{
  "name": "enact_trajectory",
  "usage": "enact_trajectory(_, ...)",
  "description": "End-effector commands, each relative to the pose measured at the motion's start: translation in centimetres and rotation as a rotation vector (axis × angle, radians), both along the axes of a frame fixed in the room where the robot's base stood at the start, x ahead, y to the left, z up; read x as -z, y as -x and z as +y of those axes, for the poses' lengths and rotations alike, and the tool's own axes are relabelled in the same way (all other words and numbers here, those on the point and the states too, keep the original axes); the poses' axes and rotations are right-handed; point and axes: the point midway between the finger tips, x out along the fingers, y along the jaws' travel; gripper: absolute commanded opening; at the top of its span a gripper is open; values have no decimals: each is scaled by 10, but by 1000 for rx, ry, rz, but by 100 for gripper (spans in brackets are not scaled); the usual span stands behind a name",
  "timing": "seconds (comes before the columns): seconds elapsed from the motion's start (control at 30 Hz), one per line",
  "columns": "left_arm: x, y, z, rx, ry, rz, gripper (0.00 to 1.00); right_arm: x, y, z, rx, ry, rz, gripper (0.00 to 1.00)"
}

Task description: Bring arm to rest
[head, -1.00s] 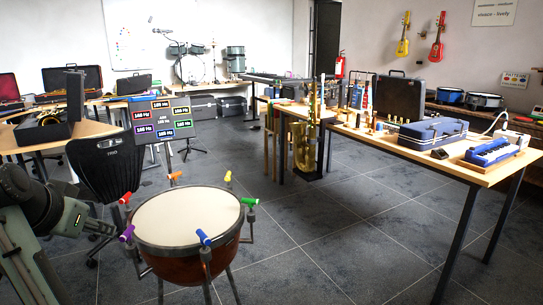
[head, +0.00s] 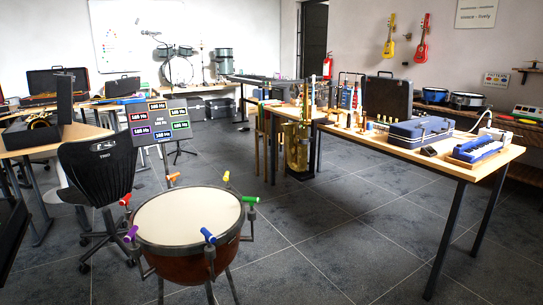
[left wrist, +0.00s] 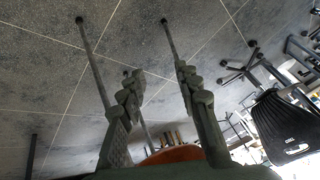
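My left gripper (left wrist: 159,82) shows in the left wrist view with its two grey fingers apart and nothing between them. Beyond the fingers are the floor, thin legs of the kettle drum and a piece of its red-brown bowl (left wrist: 172,155). In the head view only a dark piece of what seems to be my left arm (head: 10,240) shows at the left edge; the gripper is out of that view. My right arm and gripper are not in view.
The kettle drum (head: 188,216) with coloured tuning handles stands close in front. A black chair (head: 97,175) is at its left, also in the left wrist view (left wrist: 290,128). A wooden table (head: 490,166) with instrument cases stands right. Grey floor (head: 340,230) between is clear.

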Motion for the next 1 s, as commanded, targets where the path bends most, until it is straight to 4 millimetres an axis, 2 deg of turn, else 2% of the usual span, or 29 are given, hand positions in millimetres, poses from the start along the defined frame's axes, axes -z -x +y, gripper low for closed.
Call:
enact_trajectory(0.03, 39, 24, -5, 9, 2, 46, 33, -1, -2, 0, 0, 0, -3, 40)
enact_trajectory(0.1, 83, 55, -12, 14, 13, 89, 33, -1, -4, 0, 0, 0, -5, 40)
enact_trajectory(0.2, 138, 105, -22, 19, 28, 146, 33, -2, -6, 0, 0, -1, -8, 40)
enact_trajectory(0.3, 180, 153, -30, 22, 45, 195, 33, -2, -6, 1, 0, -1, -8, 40)
enact_trajectory(0.4, 208, 192, -35, 22, 60, 230, 33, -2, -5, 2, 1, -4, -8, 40)
enact_trajectory(0.5, 224, 216, -39, 21, 71, 249, 33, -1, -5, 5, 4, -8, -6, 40)
enact_trajectory(0.6, 230, 228, -40, 19, 75, 259, 33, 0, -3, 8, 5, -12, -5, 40)
enact_trajectory(1.0, 231, 228, -40, 19, 75, 259, 33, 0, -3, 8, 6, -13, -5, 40)
